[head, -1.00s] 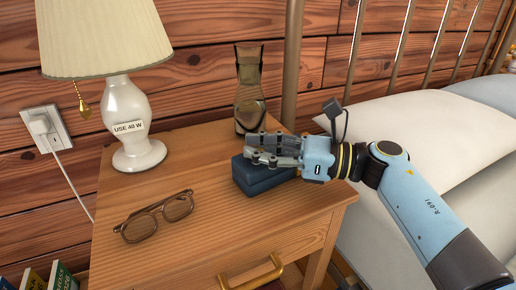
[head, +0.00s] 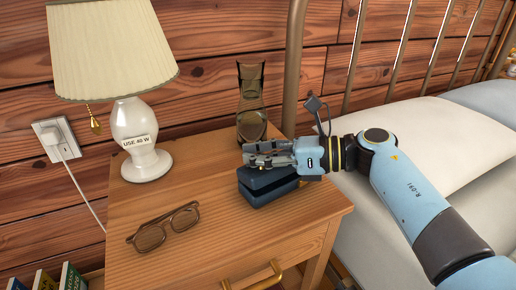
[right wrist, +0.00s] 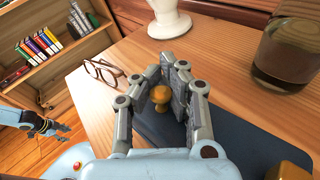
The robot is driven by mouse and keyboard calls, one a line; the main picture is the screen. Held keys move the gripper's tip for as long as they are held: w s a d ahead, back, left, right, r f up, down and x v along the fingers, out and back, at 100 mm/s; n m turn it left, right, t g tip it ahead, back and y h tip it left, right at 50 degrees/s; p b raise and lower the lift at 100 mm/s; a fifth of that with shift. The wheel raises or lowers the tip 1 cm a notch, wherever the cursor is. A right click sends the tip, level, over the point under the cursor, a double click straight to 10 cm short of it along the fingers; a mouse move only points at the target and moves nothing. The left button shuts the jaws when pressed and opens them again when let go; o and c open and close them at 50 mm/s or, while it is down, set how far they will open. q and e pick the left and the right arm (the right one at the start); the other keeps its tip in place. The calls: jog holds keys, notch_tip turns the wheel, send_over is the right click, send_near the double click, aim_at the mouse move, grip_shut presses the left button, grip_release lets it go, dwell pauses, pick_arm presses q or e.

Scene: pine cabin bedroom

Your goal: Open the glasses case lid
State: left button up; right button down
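The dark blue glasses case (head: 268,192) lies near the nightstand's right front edge. Its lid is a little raised, with a dark gap above the lower half. My right gripper (head: 258,154) is over the lid, its arm coming from the right. In the right wrist view its fingers are closed around a small brass knob (right wrist: 160,96) on the dark lid (right wrist: 245,155). My left gripper (right wrist: 50,127) shows small at the left of the right wrist view, its fingers apart and empty; it is outside the head view.
Folded glasses (head: 163,228) lie on the nightstand (head: 205,205) left of the case. A white lamp (head: 140,140) stands at the back left, a brown glass vessel (head: 251,105) just behind the case. The bed (head: 420,130) is at the right. The tabletop's front is clear.

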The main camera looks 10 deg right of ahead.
jog(key=p, duration=0.1)
jog(key=w+r+m+g+h+p, duration=0.1)
jog(key=shift+w+a+h+p, duration=0.2)
jog(key=shift+a+h+p, duration=0.1)
jog(key=shift+a, duration=0.05)
jog(key=shift+w+m+g, duration=0.15)
jog(key=shift+m+g, duration=0.15)
pick_arm(q)
jog(key=r, duration=0.1)
jog(key=s+d+r, duration=0.1)
jog(key=r, duration=0.1)
jog(key=shift+s+d+r+p, duration=0.1)
jog(key=shift+s+d+p, duration=0.05)
jog(key=shift+p, duration=0.2)
pick_arm(e)
jog(key=shift+w+a+f+h, duration=0.1)
jog(key=shift+w+h, duration=0.05)
jog(key=shift+h, duration=0.15)
jog(key=shift+f+m, duration=0.1)
jog(key=shift+m, duration=0.2)
